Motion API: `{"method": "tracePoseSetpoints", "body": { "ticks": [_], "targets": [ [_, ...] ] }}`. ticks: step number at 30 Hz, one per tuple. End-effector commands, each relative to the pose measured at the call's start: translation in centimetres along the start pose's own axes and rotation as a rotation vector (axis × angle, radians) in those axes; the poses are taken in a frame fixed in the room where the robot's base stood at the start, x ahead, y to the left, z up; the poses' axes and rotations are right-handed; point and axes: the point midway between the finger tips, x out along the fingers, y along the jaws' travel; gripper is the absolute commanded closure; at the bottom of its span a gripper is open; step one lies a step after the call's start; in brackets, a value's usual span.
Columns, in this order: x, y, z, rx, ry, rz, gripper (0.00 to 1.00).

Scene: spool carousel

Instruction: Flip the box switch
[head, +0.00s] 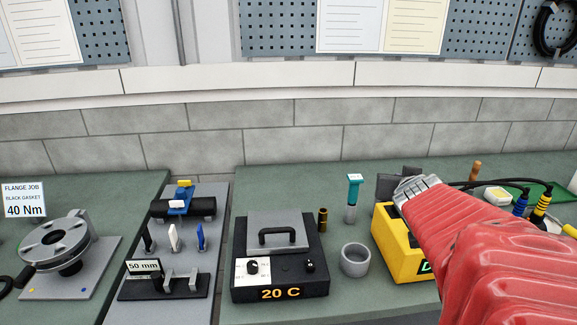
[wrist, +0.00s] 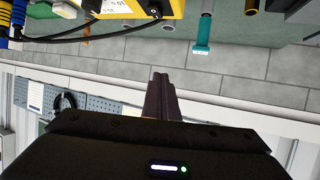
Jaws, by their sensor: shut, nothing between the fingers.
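A yellow box (head: 398,250) stands right of centre in the head view, partly hidden behind my red-sleeved arm. Part of it also shows upside down at the top of the wrist view (wrist: 142,8), with dark cables beside it. A black box (head: 280,272) marked "20 C" stands left of it, with a grey lid, a knob on a white panel and a small black switch-like knob (head: 310,265). I cannot tell which box the task means. My gripper (wrist: 160,76) is shut and empty, apart from the yellow box in the wrist view. Its fingertips are not clear in the head view.
A grey cup (head: 355,260), a teal-capped tool (head: 352,197) and a brass tube (head: 322,220) stand between the boxes. Cables and coloured plugs (head: 540,206) lie at right. A flange fixture (head: 62,248) stands at left. A brick wall closes the bench's back.

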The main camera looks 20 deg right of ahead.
Motion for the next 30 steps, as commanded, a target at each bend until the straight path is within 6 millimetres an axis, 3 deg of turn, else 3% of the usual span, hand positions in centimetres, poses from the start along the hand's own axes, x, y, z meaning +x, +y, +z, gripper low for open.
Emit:
{"method": "tracePoseSetpoints", "body": {
  "ticks": [3, 12, 21, 30],
  "targets": [
    [1.6, 3.0, -0.2, -0.015, 0.051, -0.007, 1.00],
    [2.5, 6.2, 2.6, -0.087, 0.136, -0.158, 1.00],
    [1.2, 6.6, 5.8, -0.085, 0.151, -0.322, 1.00],
    [1.1, 6.3, 6.0, -0.084, 0.151, -0.339, 1.00]
  ]
}}
